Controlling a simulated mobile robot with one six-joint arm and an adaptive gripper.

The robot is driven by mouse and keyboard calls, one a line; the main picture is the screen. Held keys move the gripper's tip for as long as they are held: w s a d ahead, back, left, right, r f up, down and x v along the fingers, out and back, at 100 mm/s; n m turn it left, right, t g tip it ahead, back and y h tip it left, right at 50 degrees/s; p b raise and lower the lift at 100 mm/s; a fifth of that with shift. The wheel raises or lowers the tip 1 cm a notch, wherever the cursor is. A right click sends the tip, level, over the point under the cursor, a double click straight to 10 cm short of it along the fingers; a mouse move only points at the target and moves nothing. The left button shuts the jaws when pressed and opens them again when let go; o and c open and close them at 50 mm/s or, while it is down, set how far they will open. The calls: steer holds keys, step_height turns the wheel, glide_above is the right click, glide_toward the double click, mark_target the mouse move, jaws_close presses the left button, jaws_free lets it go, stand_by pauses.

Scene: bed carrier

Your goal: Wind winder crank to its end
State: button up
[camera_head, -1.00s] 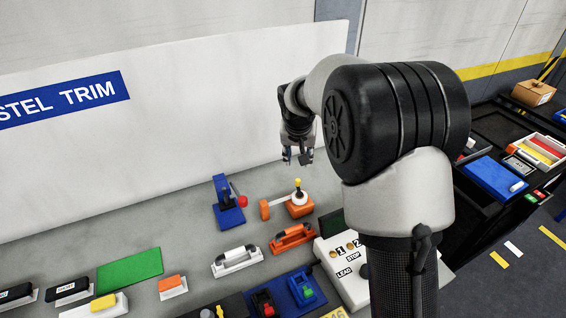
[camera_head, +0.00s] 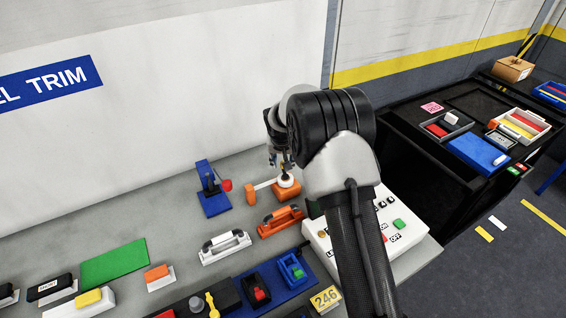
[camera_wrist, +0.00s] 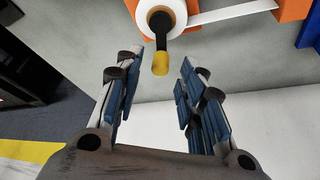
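The winder has an orange base (camera_head: 288,194) and a white round drum (camera_head: 287,181). In the wrist view the drum (camera_wrist: 158,15) carries a black crank arm (camera_wrist: 161,36) ending in a yellow knob (camera_wrist: 161,64). A white strap (camera_wrist: 232,11) runs from the drum to an orange block (camera_head: 250,194). My gripper (camera_head: 280,165) is just above the winder, partly hiding the crank. In the wrist view my gripper (camera_wrist: 164,68) is open, with blue-padded fingers on both sides of the knob and gaps visible. Contact with it is not visible.
A blue stand (camera_head: 212,198) with a red knob is left of the winder. An orange handle (camera_head: 281,220), a white handle (camera_head: 225,247) and a white button box (camera_head: 318,240) are in front. A white wall panel (camera_head: 180,90) rises behind.

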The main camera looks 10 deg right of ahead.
steer(key=shift+w+f, duration=0.25)
steer(key=shift+f, duration=0.3)
steer(key=shift+c, duration=0.6)
jaws_close()
